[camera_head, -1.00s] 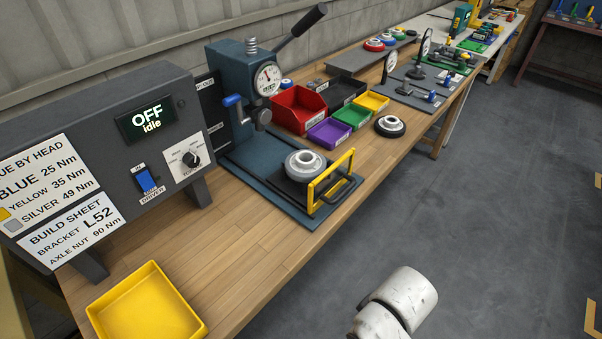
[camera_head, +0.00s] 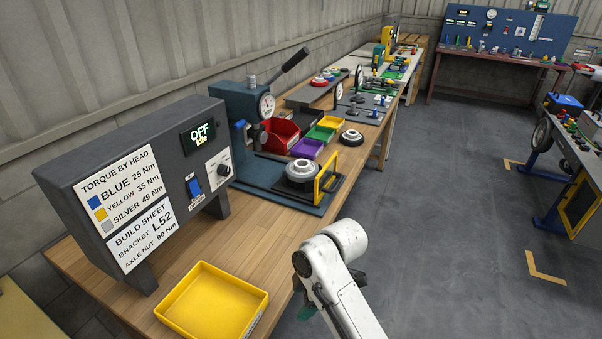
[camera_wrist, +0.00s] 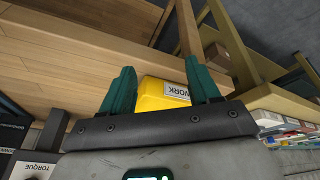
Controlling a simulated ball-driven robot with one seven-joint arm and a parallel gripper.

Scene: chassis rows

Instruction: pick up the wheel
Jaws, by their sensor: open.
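A small wheel (camera_head: 351,137) with a dark tyre and pale hub lies flat on the workbench, right of the coloured bins. A similar pale round hub part (camera_head: 301,171) sits on the dark plate of the press, behind a yellow guard. Neither can be made out in the wrist view. My gripper (camera_wrist: 162,88) is open, its two green fingers apart with nothing between them. In the head view my white arm is at the bench's front edge, well short of the wheel, and the fingers are mostly hidden.
A yellow tray (camera_head: 212,302) lies on the near bench; its labelled side (camera_wrist: 165,94) shows beyond my fingers. A grey torque console (camera_head: 140,185) and a blue press (camera_head: 242,115) stand along the back. Grey floor (camera_head: 440,230) is open to the right. A blue stand (camera_head: 545,200) stands far right.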

